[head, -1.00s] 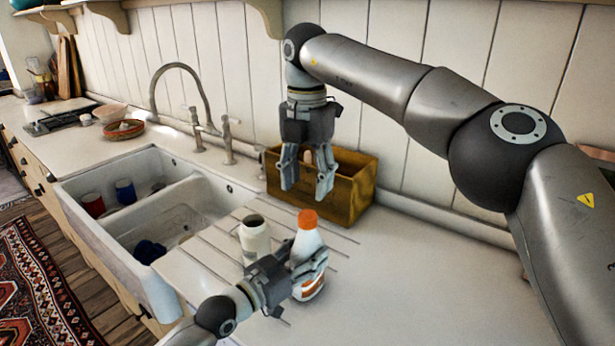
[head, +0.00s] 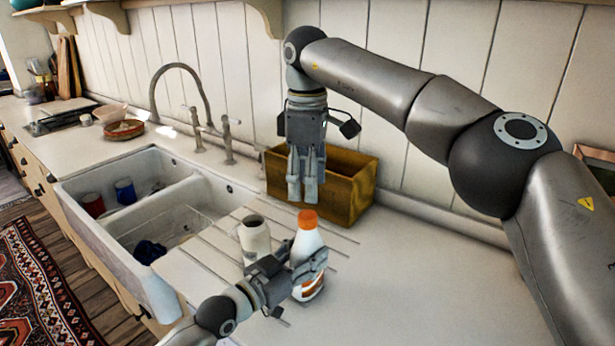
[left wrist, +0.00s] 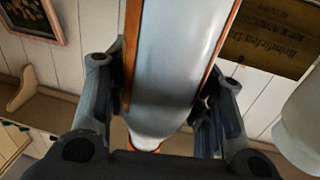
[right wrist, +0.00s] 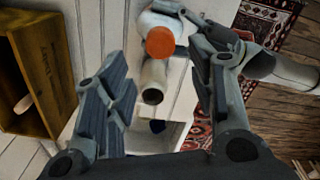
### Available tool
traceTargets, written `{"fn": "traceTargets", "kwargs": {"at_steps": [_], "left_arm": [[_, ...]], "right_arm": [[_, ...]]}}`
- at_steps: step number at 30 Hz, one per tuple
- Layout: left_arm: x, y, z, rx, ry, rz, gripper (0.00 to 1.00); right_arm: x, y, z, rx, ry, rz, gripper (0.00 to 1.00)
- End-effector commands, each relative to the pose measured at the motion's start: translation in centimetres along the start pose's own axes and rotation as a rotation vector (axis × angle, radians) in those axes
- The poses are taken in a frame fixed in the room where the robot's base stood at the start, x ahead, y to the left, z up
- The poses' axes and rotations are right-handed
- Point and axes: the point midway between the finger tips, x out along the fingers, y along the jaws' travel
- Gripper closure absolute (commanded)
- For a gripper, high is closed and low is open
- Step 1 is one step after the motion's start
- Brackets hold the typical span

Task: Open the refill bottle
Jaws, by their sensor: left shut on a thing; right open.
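The refill bottle (head: 306,244), white with an orange cap (head: 308,218), stands upright on the counter, and the cap is on it. My left gripper (head: 296,268) is shut around its body, and the bottle's body (left wrist: 178,60) fills the space between the fingers in the left wrist view. My right gripper (head: 302,196) points down above and slightly behind the cap, apart from it. Its fingers are open and empty in the right wrist view (right wrist: 160,95), with the orange cap (right wrist: 160,42) visible beyond them.
An off-white jug (head: 256,240) stands just left of the bottle. A wooden box (head: 352,195) is behind, against the wall. The sink (head: 75,215) with cups is left. The counter to the right is clear.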

Motion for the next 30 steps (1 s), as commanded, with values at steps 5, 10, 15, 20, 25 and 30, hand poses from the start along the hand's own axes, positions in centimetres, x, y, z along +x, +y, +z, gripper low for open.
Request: {"fn": "traceTargets", "kwargs": {"at_steps": [5, 10, 15, 20, 25, 30], "left_arm": [[0.0, 0.0, 0.1, -0.001, -0.001, 0.0, 1.0], [0.0, 0.0, 0.1, -0.001, -0.001, 0.0, 1.0], [0.0, 0.0, 0.0, -0.001, -0.001, 0.0, 1.0], [0.0, 0.0, 0.0, -0.001, -0.001, 0.0, 1.0], [0.0, 0.0, 0.1, -0.001, -0.001, 0.0, 1.0], [0.0, 0.0, 0.1, -0.001, -0.001, 0.0, 1.0]], "right_arm": [[2.5, 0.0, 0.1, 0.0, -0.002, -0.003, 0.49], [5.2, 0.0, 0.1, 0.001, -0.001, -0.003, 0.49], [6.9, 0.0, 0.1, 0.002, 0.0, -0.001, 0.49], [7.5, 0.0, 0.1, 0.001, 0.0, -0.001, 0.49], [7.6, 0.0, 0.1, 0.001, 0.0, 0.0, 0.49], [7.6, 0.0, 0.0, 0.001, 0.0, -0.001, 0.64]]}}
